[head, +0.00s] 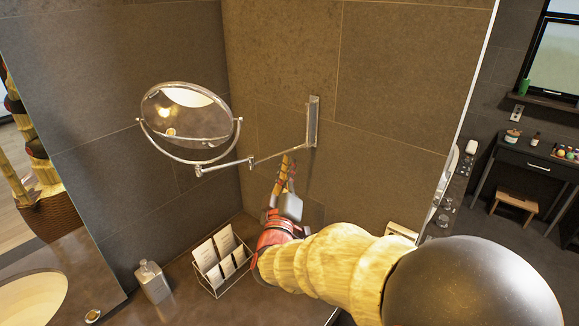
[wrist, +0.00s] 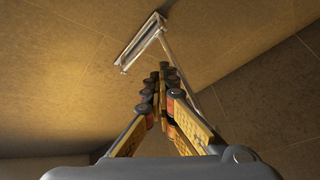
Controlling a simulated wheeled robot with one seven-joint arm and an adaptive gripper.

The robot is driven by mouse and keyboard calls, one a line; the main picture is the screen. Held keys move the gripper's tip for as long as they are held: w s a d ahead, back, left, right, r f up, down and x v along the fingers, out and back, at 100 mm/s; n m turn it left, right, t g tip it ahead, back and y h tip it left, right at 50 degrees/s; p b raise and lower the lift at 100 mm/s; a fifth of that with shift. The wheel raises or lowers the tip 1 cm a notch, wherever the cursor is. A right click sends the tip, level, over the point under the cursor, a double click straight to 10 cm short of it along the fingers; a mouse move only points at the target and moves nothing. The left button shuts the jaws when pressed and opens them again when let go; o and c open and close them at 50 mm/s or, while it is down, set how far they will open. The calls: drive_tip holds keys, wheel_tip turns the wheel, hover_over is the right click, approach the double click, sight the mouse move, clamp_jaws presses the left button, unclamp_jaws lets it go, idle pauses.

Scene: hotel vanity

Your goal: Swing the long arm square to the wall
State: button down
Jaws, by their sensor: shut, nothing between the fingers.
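A round vanity mirror (head: 187,115) hangs in a metal yoke on a folding bracket in the head view. The long arm (head: 268,157) is a thin metal bar from the wall plate (head: 312,122) out to the elbow joint, slanted to the wall. It also shows in the wrist view (wrist: 178,60), running from the wall plate (wrist: 142,42) down past the fingers. A shorter link (head: 225,166) joins the elbow to the mirror's yoke. My gripper (head: 287,160) is shut and empty, its fingertips (wrist: 165,82) just below the long arm near the wall plate. I cannot tell whether they touch it.
Below, a counter (head: 190,290) bears a soap dispenser (head: 152,282) and a wire rack of cards (head: 222,262). A basin (head: 30,300) lies at the left. Tiled walls meet in a corner behind the mirror. A dark side table (head: 530,165) stands far right.

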drive_tip(key=c, duration=2.6)
unclamp_jaws()
drive_tip(key=o, duration=0.6)
drive_tip(key=shift+o, duration=0.2)
drive_tip(key=v, duration=1.2)
